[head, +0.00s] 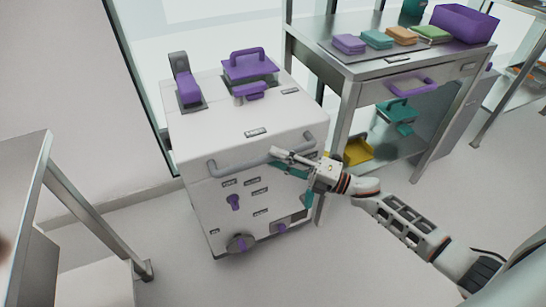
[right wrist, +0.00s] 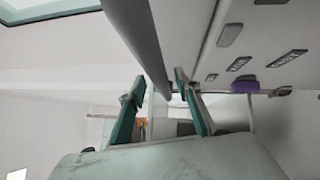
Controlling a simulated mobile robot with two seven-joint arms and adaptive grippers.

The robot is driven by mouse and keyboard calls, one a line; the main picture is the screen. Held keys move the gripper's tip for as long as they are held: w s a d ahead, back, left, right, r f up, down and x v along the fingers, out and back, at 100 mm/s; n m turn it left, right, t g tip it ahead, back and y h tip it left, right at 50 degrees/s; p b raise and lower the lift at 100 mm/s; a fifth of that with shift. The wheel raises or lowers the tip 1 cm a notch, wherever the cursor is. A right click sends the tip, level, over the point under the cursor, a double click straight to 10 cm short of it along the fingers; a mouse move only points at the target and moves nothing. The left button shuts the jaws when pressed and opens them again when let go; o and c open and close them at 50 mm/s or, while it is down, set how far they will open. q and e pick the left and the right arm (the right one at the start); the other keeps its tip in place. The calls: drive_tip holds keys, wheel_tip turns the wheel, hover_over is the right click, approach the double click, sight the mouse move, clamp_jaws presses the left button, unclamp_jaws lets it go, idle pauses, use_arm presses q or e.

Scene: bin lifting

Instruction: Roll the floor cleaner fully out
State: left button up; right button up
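The floor cleaner (head: 240,150) is a white boxy unit with purple parts, standing upright on the floor near the glass panel. In the right wrist view the handle (right wrist: 142,40) runs down toward the gap between the teal-padded fingers (right wrist: 158,97). Both fingers look apart from it; exact contact cannot be told. My left gripper is not in view.
A metal workbench (head: 365,68) with coloured stacks and a purple bin (head: 464,23) stands close to the cleaner's right. A yellow tray (head: 357,151) is on its lower shelf. Another metal table (head: 40,190) is at the left. The floor in front is mostly clear.

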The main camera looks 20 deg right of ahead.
drive_tip(key=shift+x, duration=0.8)
clamp_jaws()
drive_tip(key=shift+s+f, duration=0.1)
